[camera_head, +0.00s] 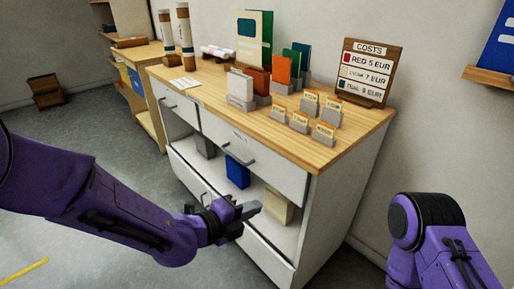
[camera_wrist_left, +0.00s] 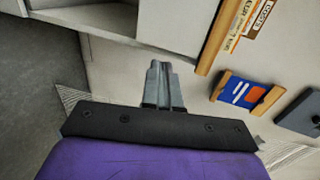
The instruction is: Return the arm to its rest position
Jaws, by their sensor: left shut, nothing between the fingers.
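My left arm comes in from the left in the head view. Its left gripper (camera_head: 250,209) is in front of the cabinet's open lower shelf, and its fingers are shut with nothing between them. The wrist view shows the left gripper (camera_wrist_left: 158,75) with its two grey fingers together and empty. My right arm shows at the lower right of the head view only as purple links; its gripper is out of frame.
A white cabinet (camera_head: 340,190) with a wooden top carries cards, small priced holders and a COSTS sign (camera_head: 368,72). A blue box (camera_head: 237,172) and a cream box (camera_head: 278,206) stand on its lower shelf. Grey floor (camera_head: 60,125) is open at left.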

